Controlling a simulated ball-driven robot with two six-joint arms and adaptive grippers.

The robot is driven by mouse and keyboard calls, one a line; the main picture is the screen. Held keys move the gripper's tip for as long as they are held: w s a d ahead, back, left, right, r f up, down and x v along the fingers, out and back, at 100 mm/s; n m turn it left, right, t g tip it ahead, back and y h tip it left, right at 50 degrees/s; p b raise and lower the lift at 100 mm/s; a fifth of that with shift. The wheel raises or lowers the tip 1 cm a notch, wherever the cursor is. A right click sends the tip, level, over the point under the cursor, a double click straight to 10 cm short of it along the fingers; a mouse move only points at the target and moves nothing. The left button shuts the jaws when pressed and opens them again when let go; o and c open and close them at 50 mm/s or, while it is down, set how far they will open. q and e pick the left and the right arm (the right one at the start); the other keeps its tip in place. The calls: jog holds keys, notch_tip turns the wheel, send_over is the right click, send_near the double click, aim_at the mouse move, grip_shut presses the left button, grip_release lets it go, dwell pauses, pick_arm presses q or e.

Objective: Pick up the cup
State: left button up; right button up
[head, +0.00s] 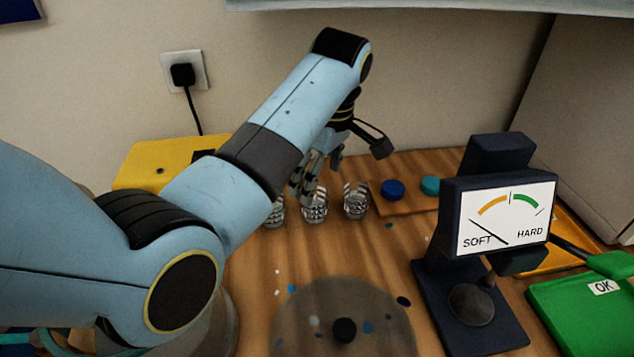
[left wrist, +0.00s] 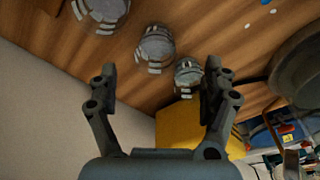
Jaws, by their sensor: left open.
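Three clear cups with pale bands stand in a row on the wooden table: a left cup (head: 274,213), a middle cup (head: 315,206) and a right cup (head: 356,201). My left gripper (head: 317,172) is close above the row, near the middle cup, and partly hides it. In the left wrist view the gripper (left wrist: 160,73) has its fingers spread with nothing between them. The middle cup (left wrist: 155,46) lies just past the fingertips. Another cup (left wrist: 188,76) is near the right finger, and the third (left wrist: 103,10) is cut by the top edge. My right gripper is out of view.
A yellow box (head: 150,162) stands behind left. A blue disc (head: 393,189) and a teal disc (head: 431,185) sit on a board at right. A soft/hard gauge (head: 504,219) stands front right, beside a green tray (head: 575,315). A round grey disc (head: 300,325) is in front.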

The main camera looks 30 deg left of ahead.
aim_at(315, 198)
pick_arm(q)
jog(key=f, duration=0.2)
jog(key=a+f, duration=0.1)
jog(key=f, duration=0.4)
jog(key=shift+w+a+p, duration=0.2)
jog(key=shift+w+p, duration=0.15)
jog(key=c, duration=1.3)
